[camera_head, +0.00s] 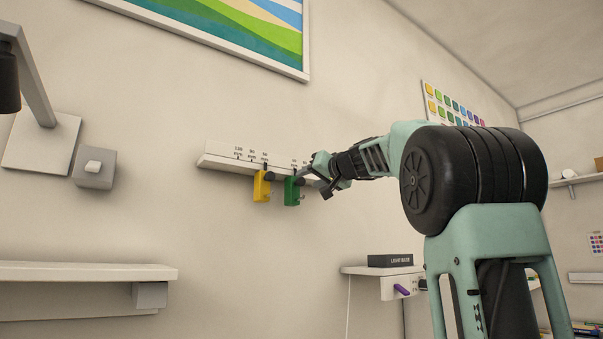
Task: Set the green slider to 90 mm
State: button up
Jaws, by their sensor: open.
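The green slider (291,191) hangs on the right part of a white wall rail (225,161) with a printed scale along its top. A yellow slider (261,187) hangs on the same rail just to its left. My gripper (308,182) is at the right side of the green slider, very close to it. Its jaws are open. I cannot tell whether a finger touches the slider. My gripper and arm hide the right end of the rail and part of the scale, and the scale figures are too small to read surely.
A white shelf (90,272) juts out at lower left, with a grey wall box (94,168) above it. The wall below the rail is clear.

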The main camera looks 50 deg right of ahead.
aim_at(303, 181)
jog(key=p+x, duration=0.2)
jog(key=x, duration=0.3)
jog(key=shift+w, duration=0.1)
